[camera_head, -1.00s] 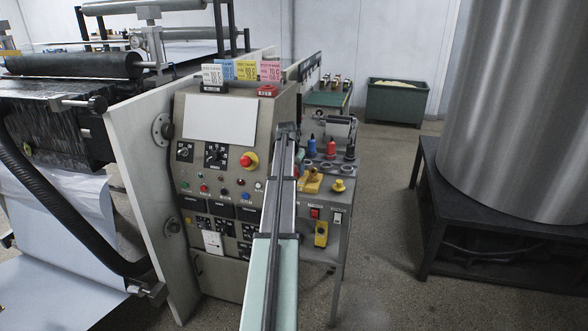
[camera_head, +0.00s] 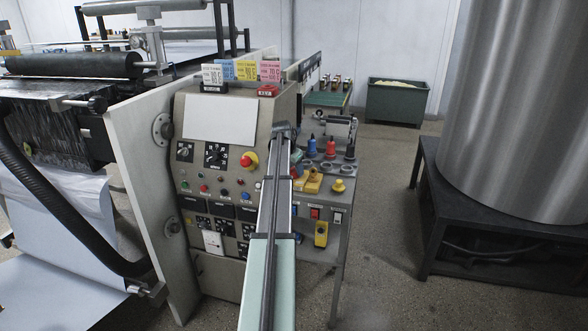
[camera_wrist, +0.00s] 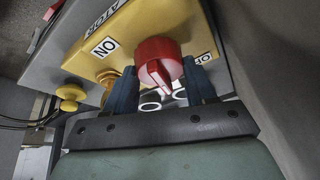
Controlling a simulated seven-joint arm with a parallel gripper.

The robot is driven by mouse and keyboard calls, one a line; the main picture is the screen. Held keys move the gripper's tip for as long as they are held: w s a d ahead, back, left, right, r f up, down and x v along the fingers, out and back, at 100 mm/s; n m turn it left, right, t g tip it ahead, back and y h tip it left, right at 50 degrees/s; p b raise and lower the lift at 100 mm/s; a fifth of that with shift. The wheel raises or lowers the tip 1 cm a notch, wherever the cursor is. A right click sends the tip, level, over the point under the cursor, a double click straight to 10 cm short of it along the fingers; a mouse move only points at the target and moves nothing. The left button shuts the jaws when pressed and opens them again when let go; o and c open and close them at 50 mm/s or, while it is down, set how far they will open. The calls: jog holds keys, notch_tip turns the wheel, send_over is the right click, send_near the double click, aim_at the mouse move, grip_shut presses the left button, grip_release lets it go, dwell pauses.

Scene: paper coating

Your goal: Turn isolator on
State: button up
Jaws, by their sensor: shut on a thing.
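The isolator (camera_wrist: 150,22) shows in the wrist view as a yellow plate on a grey box, with an ON label (camera_wrist: 105,47) at the left and an OFF label (camera_wrist: 204,58) at the right, partly covered by a finger. Its red rotary knob (camera_wrist: 157,62) sits between the labels, its raised grip pointing down the picture. My gripper (camera_wrist: 159,70) is shut on the red knob, one blue-grey finger on each side. In the head view my gripper (camera_head: 285,131) is at the console's right edge. My arm hides part of the area there, and I cannot make out the knob.
The grey control console (camera_head: 220,118) stands left of my arm. A side stand (camera_head: 338,215) with bottles, a yellow button (camera_head: 340,186) and switches is on the right. A large metal cylinder (camera_head: 515,110) stands on a dark platform further right. Bare floor lies between.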

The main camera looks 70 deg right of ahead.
aim_at(294, 167)
jog(key=shift+m+g, duration=0.4)
jog(key=shift+m, duration=0.7)
jog(key=o, duration=1.5)
notch_tip(294, 167, up, 10)
